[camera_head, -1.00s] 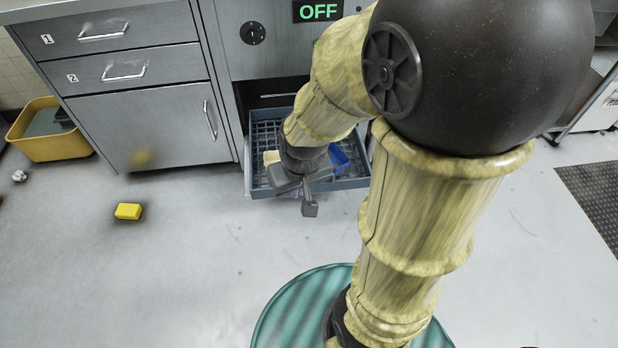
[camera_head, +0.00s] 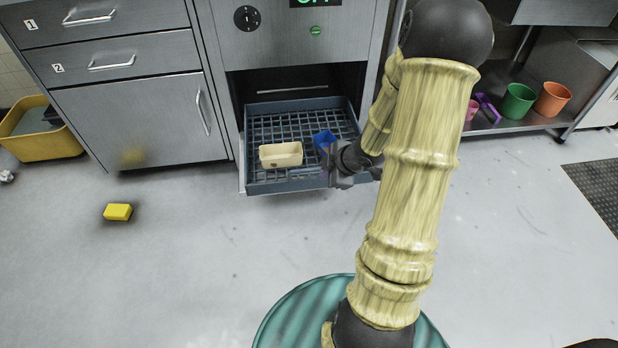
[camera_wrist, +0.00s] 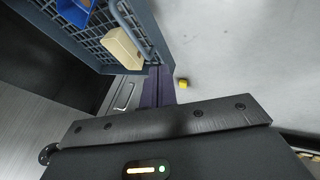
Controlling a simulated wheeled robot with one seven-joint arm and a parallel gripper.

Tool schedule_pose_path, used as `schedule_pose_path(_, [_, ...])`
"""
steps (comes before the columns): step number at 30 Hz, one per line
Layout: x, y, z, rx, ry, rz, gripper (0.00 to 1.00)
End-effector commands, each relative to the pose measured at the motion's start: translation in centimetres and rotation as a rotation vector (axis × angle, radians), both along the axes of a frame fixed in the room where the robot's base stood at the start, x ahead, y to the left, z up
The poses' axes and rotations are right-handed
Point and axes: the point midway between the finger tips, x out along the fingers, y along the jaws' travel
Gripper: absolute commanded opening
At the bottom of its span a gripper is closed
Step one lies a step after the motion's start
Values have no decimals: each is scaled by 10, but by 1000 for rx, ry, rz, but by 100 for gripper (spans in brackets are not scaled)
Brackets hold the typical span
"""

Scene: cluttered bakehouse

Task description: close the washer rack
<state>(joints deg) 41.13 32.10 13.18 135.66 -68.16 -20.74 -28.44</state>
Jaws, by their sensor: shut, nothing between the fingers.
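The washer rack (camera_head: 282,187) is a blue-grey wire basket pulled out of the washer's lower opening (camera_head: 292,80). It holds a cream container (camera_head: 281,154) and a blue container (camera_head: 324,140). My gripper (camera_head: 340,180) is at the rack's front wall, toward its right end, and covers part of it. The fingers are shut with nothing between them. In the wrist view the fingers (camera_wrist: 158,86) lie close to the rack (camera_wrist: 146,35), with the cream container (camera_wrist: 125,48) beyond its wall. I cannot tell whether they touch the rack.
A cabinet (camera_head: 125,115) with drawers stands left of the washer. A yellow sponge (camera_head: 118,212) and a yellow tub (camera_head: 40,148) are on the floor at left. A shelf at right holds a green cup (camera_head: 517,101) and an orange cup (camera_head: 552,99). The floor before the rack is clear.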

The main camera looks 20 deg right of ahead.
Motion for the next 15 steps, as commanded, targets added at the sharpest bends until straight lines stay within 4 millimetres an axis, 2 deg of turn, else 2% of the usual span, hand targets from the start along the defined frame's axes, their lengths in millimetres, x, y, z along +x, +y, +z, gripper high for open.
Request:
schedule_pose_path(11, [1,1,-2,3,-8,24,0])
schedule_pose_path(15, [4,3,-9,2,-7,23,0])
